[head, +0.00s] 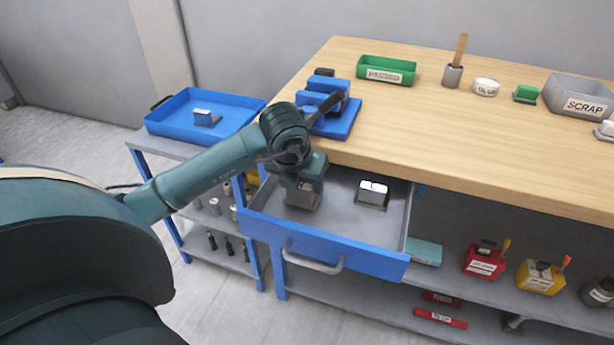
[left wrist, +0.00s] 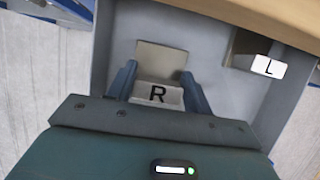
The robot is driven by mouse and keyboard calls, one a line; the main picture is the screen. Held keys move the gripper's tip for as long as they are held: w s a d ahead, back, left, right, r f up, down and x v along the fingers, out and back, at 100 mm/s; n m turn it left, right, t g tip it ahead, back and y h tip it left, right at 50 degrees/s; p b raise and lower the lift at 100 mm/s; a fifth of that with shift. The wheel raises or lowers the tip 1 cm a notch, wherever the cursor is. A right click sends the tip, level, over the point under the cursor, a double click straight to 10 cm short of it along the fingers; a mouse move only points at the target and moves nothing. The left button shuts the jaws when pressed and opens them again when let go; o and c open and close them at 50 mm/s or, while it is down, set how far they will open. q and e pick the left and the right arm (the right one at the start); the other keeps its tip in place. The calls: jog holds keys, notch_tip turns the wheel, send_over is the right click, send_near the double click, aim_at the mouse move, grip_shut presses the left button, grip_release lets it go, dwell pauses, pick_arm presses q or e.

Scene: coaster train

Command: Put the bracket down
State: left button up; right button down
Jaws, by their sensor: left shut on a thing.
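A grey metal bracket with a white block face marked R (left wrist: 157,94) is between the fingers of my left gripper (left wrist: 158,80). In the head view my left gripper (head: 303,187) points down into the open blue drawer (head: 335,246), in its left part. The gripper is shut on the bracket, which is mostly hidden there. I cannot tell whether the bracket touches the drawer floor. A second bracket, marked L in the left wrist view (left wrist: 268,68), lies in the drawer to the right and also shows in the head view (head: 372,192). My right gripper is not in view.
The wooden bench top (head: 440,130) overhangs the drawer's back. A blue fixture (head: 338,118) stands at its left corner. A blue tray (head: 180,128) with another bracket (head: 206,118) sits on the side cart. The drawer floor between the two brackets is clear.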

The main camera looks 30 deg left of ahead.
pick_arm(q)
jog(key=w, duration=0.3)
jog(key=shift+a+f, duration=0.3)
jog(key=shift+f, duration=0.2)
jog(key=o, duration=1.3)
jog(key=shift+s+f, duration=0.1)
jog(key=shift+f, duration=0.05)
jog(key=p+v, duration=0.1)
jog(key=v, duration=1.1)
